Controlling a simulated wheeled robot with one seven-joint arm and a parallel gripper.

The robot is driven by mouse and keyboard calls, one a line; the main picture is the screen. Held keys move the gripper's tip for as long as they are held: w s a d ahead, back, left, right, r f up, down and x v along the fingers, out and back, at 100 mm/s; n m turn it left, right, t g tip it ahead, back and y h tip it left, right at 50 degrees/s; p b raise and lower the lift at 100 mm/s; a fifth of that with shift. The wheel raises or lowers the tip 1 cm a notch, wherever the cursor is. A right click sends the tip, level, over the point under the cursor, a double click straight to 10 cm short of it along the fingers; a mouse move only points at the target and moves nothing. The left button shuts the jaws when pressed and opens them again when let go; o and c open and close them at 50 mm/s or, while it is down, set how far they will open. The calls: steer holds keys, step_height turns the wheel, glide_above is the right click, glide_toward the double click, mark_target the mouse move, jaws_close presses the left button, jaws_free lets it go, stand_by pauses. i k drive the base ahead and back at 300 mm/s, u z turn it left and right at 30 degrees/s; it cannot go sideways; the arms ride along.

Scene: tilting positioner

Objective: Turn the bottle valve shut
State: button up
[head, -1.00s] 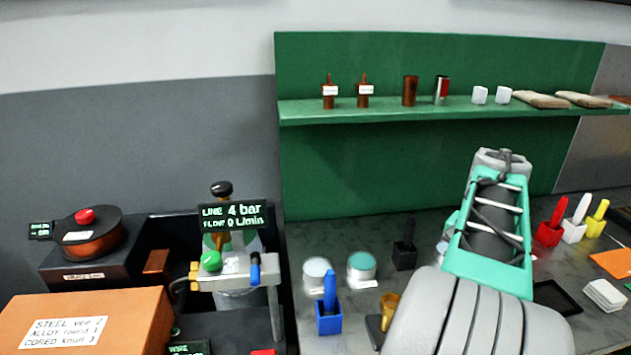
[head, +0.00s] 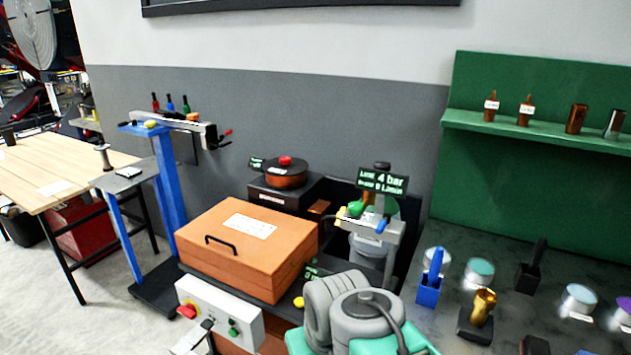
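The gas bottle (head: 370,246) stands in a dark bay behind the orange box, partly hidden by a grey bracket. A black knob (head: 381,166) sits at its top, and I take it for the bottle valve. How far the valve is turned cannot be seen. A display (head: 382,181) just below the knob reads "LINE 4 bar" and a flow of 0 L/min. The grey bracket (head: 378,232) carries a green knob (head: 356,207) and a blue lever (head: 384,222). Grey and teal links of my arm show at the bottom, in front of the bottle. My gripper is not in view.
A large orange box (head: 245,265) stands left of the bottle, with a wire spool (head: 286,176) behind it. A control box (head: 215,318) is at the front.

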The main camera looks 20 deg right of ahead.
mark_target(381, 164)
steer(key=u, duration=0.35)
steer(key=k, duration=0.55)
steer(key=u, duration=0.9)
steer(key=i, duration=1.3)
steer(key=z, duration=0.7)
steer(key=i, duration=0.85)
steer(key=z, duration=1.35)
steer(key=i, duration=0.45)
steer(key=z, duration=0.3)
